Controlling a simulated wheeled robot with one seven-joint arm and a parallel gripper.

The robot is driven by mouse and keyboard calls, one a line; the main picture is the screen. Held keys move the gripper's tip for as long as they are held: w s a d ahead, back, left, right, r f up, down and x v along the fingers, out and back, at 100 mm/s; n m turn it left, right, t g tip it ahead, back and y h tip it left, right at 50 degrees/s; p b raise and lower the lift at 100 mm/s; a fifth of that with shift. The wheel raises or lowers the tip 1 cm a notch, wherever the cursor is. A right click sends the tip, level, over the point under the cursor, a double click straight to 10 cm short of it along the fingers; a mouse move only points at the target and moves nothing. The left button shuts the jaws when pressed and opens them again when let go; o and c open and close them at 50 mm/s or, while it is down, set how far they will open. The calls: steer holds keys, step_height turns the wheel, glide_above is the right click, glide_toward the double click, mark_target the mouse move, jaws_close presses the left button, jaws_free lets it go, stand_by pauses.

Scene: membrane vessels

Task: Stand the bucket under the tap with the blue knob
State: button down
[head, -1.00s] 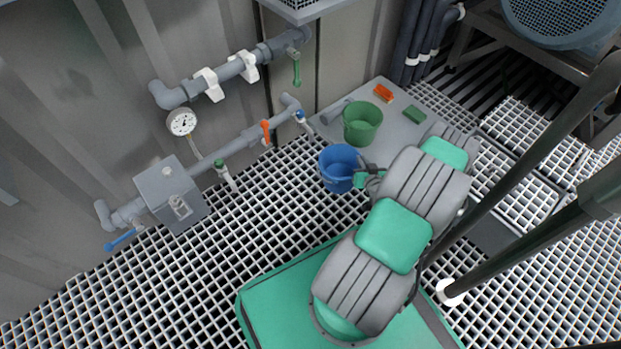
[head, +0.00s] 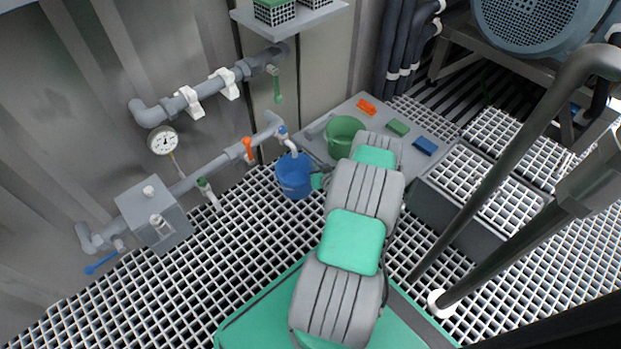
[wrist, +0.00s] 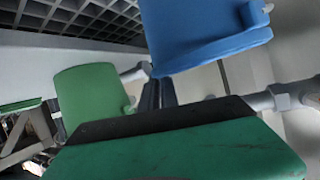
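The blue bucket (head: 293,177) is upright near the wall pipe. The tap with the blue knob (head: 282,131) ends the lower pipe, and its white spout (head: 291,147) overlaps the bucket's back rim in the head view. I cannot tell whether the bucket touches the floor. My gripper (head: 318,181) is at the bucket's right side, partly hidden by my arm. In the wrist view, the dark fingers of my gripper (wrist: 160,93) are close together at the wall of the blue bucket (wrist: 205,35) and look shut on it.
A green bucket (head: 342,134) stands behind my arm on a grey plate (head: 318,127). Orange, green and blue blocks lie there too. Taps with an orange knob (head: 247,147) and a green knob (head: 203,184) sit left along the pipe. Open grating (head: 245,225) lies in front.

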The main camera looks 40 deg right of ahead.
step_height(320, 180, down, 4)
steer(key=shift+r+b, duration=0.15)
steer(key=shift+b, duration=0.7)
steer(key=shift+r, duration=0.1)
steer(key=c, duration=1.6)
jaws_free()
